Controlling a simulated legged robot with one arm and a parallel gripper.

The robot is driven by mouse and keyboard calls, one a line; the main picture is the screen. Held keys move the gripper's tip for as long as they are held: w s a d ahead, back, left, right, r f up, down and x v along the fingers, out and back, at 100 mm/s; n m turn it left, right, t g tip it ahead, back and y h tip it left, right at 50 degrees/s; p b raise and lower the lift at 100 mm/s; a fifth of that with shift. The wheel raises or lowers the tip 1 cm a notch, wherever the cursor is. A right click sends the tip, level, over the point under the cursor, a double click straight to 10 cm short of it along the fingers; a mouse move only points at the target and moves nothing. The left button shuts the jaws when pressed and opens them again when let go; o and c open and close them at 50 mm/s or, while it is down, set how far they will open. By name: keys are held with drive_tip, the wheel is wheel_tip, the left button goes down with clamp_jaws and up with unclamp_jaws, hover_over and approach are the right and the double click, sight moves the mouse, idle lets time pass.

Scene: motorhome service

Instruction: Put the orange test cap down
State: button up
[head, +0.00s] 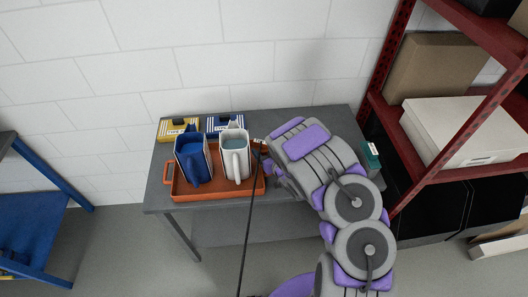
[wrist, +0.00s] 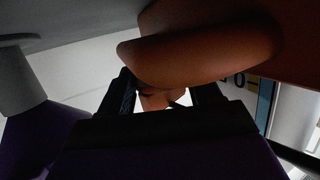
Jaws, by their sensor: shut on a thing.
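My gripper (wrist: 165,95) is shut on a small orange piece (wrist: 158,101), which I take to be the orange test cap; the fingers and shadow hide most of it. A larger rounded orange form (wrist: 200,48) stands close above the fingers in the wrist view; I cannot tell whether it is the tray's handle. In the head view my gripper is at the right end of the orange tray (head: 216,191), mostly hidden by my arm. Whether the held piece touches anything is not clear.
The tray, on a grey table (head: 325,117), holds a blue jug (head: 192,162) and a white jug (head: 235,160). Yellow (head: 178,130) and blue (head: 226,122) boxes stand behind. A teal box (head: 371,156) is right of my arm, near a red shelf (head: 388,60). The table's back right is clear.

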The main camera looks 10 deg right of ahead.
drive_tip(key=shift+s+d, duration=0.1)
drive_tip(key=shift+d, duration=0.3)
drive_tip(key=o, duration=1)
drive_tip(key=shift+d, duration=0.15)
drive_tip(key=shift+c, duration=0.2)
drive_tip(key=shift+o, duration=1)
drive_tip(key=shift+a, duration=0.2)
drive_tip(key=shift+s+a, duration=0.1)
drive_tip(key=p+v, duration=0.4)
drive_tip(key=v, duration=0.8)
